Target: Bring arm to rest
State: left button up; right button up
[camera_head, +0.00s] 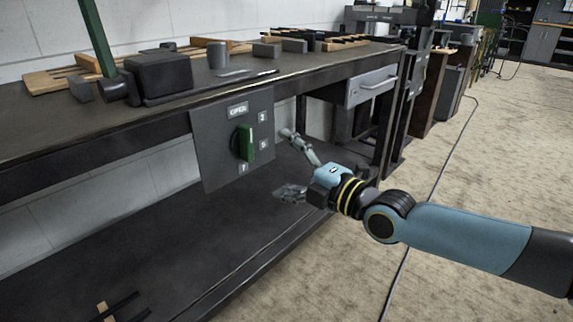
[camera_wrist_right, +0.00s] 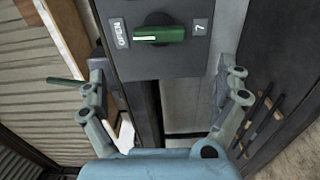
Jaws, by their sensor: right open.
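My right arm comes in from the right in the head view. My right gripper (camera_head: 281,162) is open and empty, its fingers spread apart in front of the bench, to the right of a dark control panel (camera_head: 215,150). The panel carries a green knob (camera_head: 246,143) with an OPEN label above it and number labels around it. In the right wrist view, the knob (camera_wrist_right: 160,35) and its panel (camera_wrist_right: 160,65) lie beyond the spread fingers of my right gripper (camera_wrist_right: 162,75), and nothing is between them. My left gripper is not in view.
The workbench (camera_head: 110,136) bears a dark box (camera_head: 160,75), a green post (camera_head: 97,38), blocks and wooden pieces. A drawer (camera_head: 372,86) and bench legs stand behind my right gripper. A lower shelf (camera_head: 150,240) runs underneath. The floor (camera_head: 500,150) at right is mostly clear.

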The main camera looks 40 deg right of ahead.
dwell(0.3)
jog(key=s+f+m+g+h+p, duration=0.1)
jog(key=s+f+m+g+p, duration=0.15)
jog(key=s+f, duration=0.45)
jog(key=s+f+m+g+h+p, duration=0.1)
jog(key=s+f+m+g, duration=0.2)
jog(key=f, duration=0.8)
jog(key=s+f+m+g+h+p, duration=0.1)
jog(key=s+f+m+g, duration=0.15)
jog(key=s+f, duration=0.5)
jog(key=s+a+f+m+g, duration=0.2)
jog(key=s+f, duration=0.3)
jog(key=s, duration=0.5)
jog(key=s+a+f+m+g, duration=0.1)
jog(key=s+f+m+g, duration=0.3)
jog(key=s, duration=0.5)
jog(key=s+a+f+m+g+p, duration=0.1)
jog(key=s+a+f+m+g, duration=0.1)
jog(key=s+f, duration=0.5)
jog(key=s+m+g, duration=0.1)
jog(key=s+m, duration=0.1)
jog(key=s, duration=0.1)
jog(key=shift+s+a+g, duration=0.3)
